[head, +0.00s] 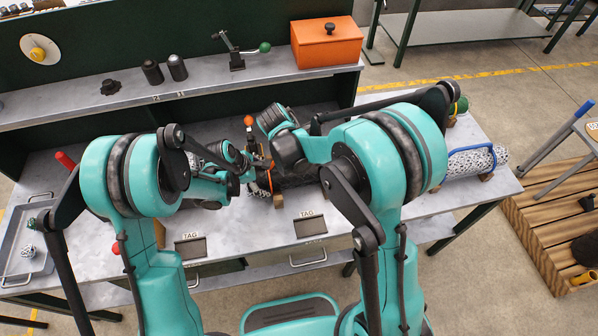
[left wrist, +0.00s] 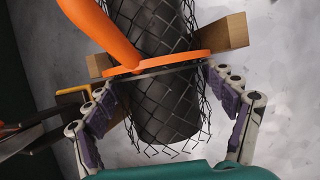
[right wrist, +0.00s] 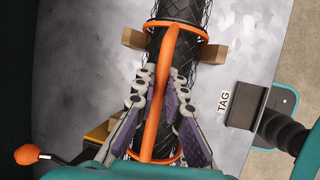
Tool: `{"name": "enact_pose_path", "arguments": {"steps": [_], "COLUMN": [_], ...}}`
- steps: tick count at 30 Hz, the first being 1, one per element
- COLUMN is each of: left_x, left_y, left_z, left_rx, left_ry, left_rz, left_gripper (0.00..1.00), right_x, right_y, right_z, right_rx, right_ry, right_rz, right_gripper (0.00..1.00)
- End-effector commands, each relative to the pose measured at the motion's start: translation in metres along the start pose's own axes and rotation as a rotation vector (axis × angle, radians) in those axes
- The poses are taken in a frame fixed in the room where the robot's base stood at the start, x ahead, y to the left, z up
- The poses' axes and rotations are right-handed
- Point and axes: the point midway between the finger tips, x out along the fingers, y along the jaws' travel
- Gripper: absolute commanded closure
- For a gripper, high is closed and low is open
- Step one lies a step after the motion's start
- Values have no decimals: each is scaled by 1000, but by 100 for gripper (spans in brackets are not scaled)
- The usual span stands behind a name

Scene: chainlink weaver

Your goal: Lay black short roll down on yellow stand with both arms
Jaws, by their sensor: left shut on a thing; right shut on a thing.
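The black short roll, a dark cylinder in wire mesh with orange rings and an orange handle, shows in the left wrist view (left wrist: 150,30) and right wrist view (right wrist: 182,72). My left gripper (left wrist: 170,95) has its fingers on either side of the roll's end. My right gripper (right wrist: 160,95) is closed around the orange handle; the arm hides it in the head view. A tan wooden support (left wrist: 236,30) lies beneath the roll; whether they touch is unclear. A yellow piece (right wrist: 100,131), perhaps part of the yellow stand, shows beside the roll; the rest is hidden.
An orange-knobbed lever (right wrist: 28,154) stands close beside the roll. A blue-ringed mesh roll (head: 470,161) lies on the right of the bench. A shelf behind holds an orange box (head: 325,44) and a green-knobbed clamp (head: 238,55). A metal tray (head: 25,240) sits at left.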

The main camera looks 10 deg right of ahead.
Motion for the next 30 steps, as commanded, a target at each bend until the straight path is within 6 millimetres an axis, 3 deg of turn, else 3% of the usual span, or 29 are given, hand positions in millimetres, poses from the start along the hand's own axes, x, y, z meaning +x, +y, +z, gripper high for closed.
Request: {"name": "enact_pose_path", "arguments": {"steps": [11, 30], "left_x": [-5, -46], "left_y": [1, 11], "left_z": [2, 19], "left_rx": [0, 0], "left_ry": [-1, -1], "left_rz": [0, 0], "left_gripper": [76, 76], "right_x": [-5, -46], "right_y": [1, 11], "right_z": [2, 19], "right_rx": [0, 0], "right_ry": [-1, -1], "right_rz": [0, 0], "right_gripper": [100, 100]}}
